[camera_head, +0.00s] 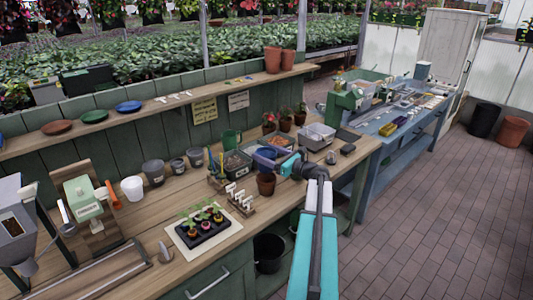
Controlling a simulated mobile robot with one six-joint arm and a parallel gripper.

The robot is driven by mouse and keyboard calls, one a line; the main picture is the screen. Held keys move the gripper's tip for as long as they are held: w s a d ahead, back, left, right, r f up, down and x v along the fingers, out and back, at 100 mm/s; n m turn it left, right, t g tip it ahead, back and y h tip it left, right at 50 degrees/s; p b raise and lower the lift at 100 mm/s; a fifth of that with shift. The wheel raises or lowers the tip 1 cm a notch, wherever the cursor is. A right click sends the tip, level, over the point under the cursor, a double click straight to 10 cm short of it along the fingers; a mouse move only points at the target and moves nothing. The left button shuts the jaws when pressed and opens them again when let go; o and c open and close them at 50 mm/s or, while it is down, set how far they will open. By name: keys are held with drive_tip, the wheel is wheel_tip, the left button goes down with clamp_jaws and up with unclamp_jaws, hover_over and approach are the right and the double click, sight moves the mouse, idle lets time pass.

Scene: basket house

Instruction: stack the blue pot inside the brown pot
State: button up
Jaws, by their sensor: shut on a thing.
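The brown pot (266,184) stands upright on the wooden bench, near its front edge. The blue pot (265,154) is dark blue and shows just above the brown pot in the picture. My gripper (281,158) is shut on the blue pot and reaches it from the right. The small view does not show clearly whether the blue pot is apart from the brown pot or partly within its mouth. My dark wrist hides part of the gripper.
A seedling tray (204,230) and a rack of white labels (240,201) stand left of the brown pot. Bare bench wood (333,170) lies to the right.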

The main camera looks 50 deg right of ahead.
drive_tip(key=shift+f+b, duration=1.65)
drive_tip(key=shift+f, duration=1.45)
drive_tip(key=o, duration=1.2)
drive_tip(key=shift+c, duration=0.2)
drive_tip(key=shift+s, duration=0.1)
drive_tip(key=s+d+b, duration=0.1)
drive_tip(key=s+b, duration=0.3)
drive_tip(key=s, duration=0.9)
drive_tip(key=shift+s+d, duration=0.15)
drive_tip(key=shift+s, duration=0.15)
drive_tip(key=shift+f, duration=0.1)
